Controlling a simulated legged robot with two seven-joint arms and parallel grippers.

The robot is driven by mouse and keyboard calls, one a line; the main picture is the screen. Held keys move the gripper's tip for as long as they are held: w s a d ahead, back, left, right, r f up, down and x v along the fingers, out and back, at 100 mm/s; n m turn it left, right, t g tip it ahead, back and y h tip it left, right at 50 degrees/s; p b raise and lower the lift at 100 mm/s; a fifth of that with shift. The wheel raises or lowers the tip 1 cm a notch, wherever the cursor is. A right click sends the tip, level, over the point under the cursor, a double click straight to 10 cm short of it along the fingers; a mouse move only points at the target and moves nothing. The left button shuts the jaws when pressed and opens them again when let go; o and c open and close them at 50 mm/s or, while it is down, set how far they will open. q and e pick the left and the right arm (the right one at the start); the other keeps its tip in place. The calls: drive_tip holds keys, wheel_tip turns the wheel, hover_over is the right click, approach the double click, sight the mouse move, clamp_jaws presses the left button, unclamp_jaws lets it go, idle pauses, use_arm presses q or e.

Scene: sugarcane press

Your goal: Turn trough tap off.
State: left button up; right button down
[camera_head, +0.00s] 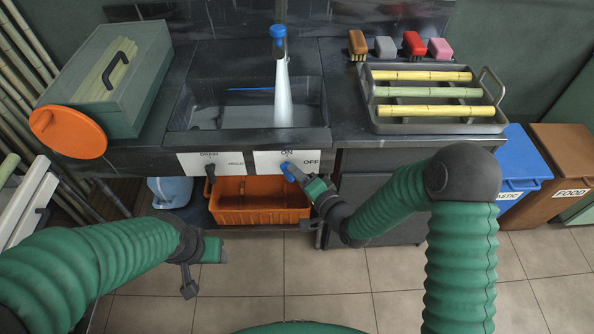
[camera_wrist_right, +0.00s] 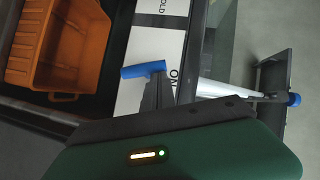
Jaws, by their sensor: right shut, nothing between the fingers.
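The trough (camera_head: 247,135) is a dark basin set in the counter, with a white stream of water falling into it from the blue-topped spout (camera_head: 278,32). On its front is a white plate (camera_head: 262,160) marked ON and OFF, with a blue tap handle (camera_head: 286,170). My right gripper (camera_head: 299,177) is shut and empty, its tip right beside the handle. In the right wrist view the blue handle (camera_wrist_right: 143,70) lies across the dark fingertips (camera_wrist_right: 158,88); contact is unclear. My left gripper (camera_head: 200,268) hangs low at left, away from the tap; its jaw opening is unclear.
A black drain lever (camera_head: 210,174) is left of the tap. An orange crate (camera_head: 260,205) sits below. A tray (camera_head: 440,128) with cane pieces and several brushes (camera_head: 385,46) stand right. A green box (camera_head: 110,85) and orange disc (camera_head: 68,132) are left.

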sight(282, 168)
drive_tip(key=shift+r, duration=0.1)
drive_tip(key=a+n+h+p, duration=0.1)
drive_tip(key=p, duration=0.1)
drive_tip(key=a+r+n+g+h+p, duration=0.1)
drive_tip(key=n+p, duration=0.1)
drive_tip(key=p, duration=0.1)
drive_tip(key=shift+h, duration=0.4)
drive_tip(key=a+n+h+p, duration=0.1)
drive_tip(key=n+h+p, duration=0.1)
drive_tip(key=p, duration=0.1)
drive_tip(key=shift+a+g, duration=0.2)
drive_tip(key=shift+g, duration=0.1)
drive_tip(key=shift+a+f+n+h+p, duration=0.5)
drive_tip(key=shift+a+n+h+p, duration=0.15)
drive_tip(key=shift+n+h+p, duration=0.15)
drive_tip(key=shift+a+f, duration=0.1)
